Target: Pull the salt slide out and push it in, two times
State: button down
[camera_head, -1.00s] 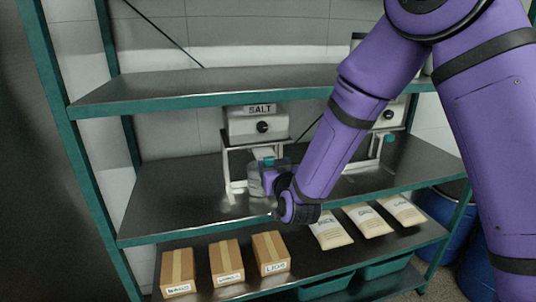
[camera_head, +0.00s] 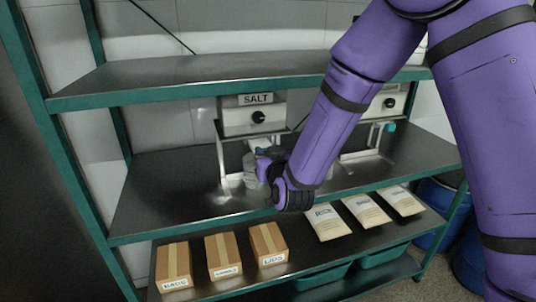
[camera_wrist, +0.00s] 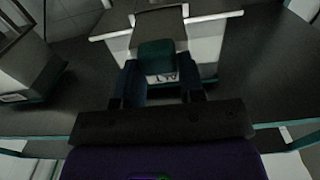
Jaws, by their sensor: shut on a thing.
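The salt dispenser (camera_head: 254,118) is a pale box with a SALT label and a black knob, on a white stand on the middle shelf. In the wrist view, its slide's teal handle (camera_wrist: 157,56) sits between the two dark fingers of my gripper (camera_wrist: 160,82), which is shut on it. In the head view, my gripper (camera_head: 268,155) is just under the front of the dispenser, and my wrist partly hides the handle. How far the slide sticks out is hard to tell. A clear jar (camera_head: 250,178) stands under the dispenser, partly hidden.
A second dispenser (camera_head: 390,102) with a teal handle stands to the right, partly behind my arm. The upper shelf (camera_head: 200,75) runs above. Boxes (camera_head: 222,255) and paper bags (camera_head: 326,221) lie on the lower shelf. The middle shelf (camera_head: 160,195) is clear at left.

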aim_at(264, 148)
jog(key=x, duration=0.4)
jog(key=shift+w, duration=0.2)
jog(key=c, duration=0.7)
grip_release()
jog(key=shift+s, duration=0.1)
jog(key=v, duration=1)
jog(key=shift+s, duration=0.35)
jog(key=shift+d+r, duration=0.1)
